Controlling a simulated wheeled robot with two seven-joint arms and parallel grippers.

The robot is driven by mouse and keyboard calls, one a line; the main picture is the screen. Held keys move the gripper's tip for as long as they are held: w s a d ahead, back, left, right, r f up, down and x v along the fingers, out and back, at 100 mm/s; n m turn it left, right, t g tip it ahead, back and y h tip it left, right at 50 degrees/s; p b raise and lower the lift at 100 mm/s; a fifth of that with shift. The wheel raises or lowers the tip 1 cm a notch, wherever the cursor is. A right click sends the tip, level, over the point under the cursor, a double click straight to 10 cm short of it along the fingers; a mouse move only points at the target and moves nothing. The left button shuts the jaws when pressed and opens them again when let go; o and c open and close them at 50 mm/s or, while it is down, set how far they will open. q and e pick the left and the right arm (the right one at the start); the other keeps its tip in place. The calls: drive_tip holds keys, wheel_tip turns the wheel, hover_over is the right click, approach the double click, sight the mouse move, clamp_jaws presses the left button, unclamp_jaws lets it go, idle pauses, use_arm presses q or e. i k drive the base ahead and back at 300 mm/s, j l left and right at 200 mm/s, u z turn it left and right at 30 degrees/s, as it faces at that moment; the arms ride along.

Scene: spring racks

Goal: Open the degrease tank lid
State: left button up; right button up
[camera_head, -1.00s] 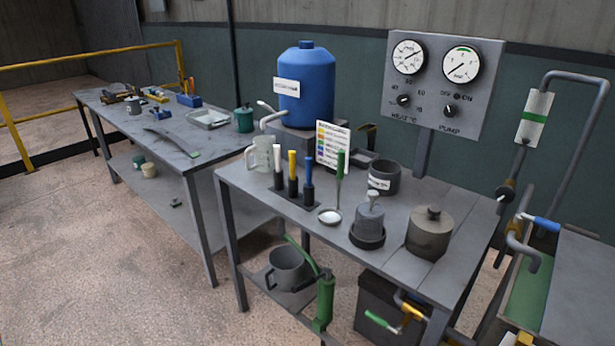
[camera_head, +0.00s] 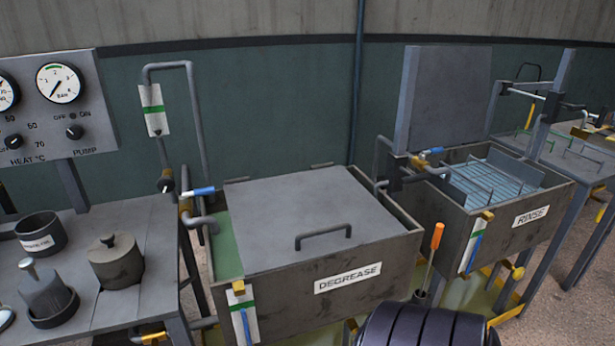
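The degrease tank (camera_head: 342,318) is a grey box with a white label reading DEGREASE, in the middle of the head view. Its flat grey lid (camera_head: 290,205) lies shut over most of the top, leaving a green strip bare at the left. A dark bar handle (camera_head: 323,232) stands on the lid near its front edge. Hinges seem to be along the back edge. A dark ribbed part, apparently of my arm, shows at the bottom edge, right of the label. Neither gripper can be seen.
The rinse tank (camera_head: 500,240) stands to the right with its lid (camera_head: 450,95) upright. A blue-handled tap (camera_head: 198,191) and pipe stand at the degrease tank's left. An orange-handled tool (camera_head: 436,240) rises in front. A bench (camera_head: 150,225) with pots is at left.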

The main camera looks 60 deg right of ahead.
sight(281, 222)
drive_tip(key=z, duration=1.8)
drive_tip(key=i+j+z, duration=0.15)
drive_tip(key=j, duration=0.2)
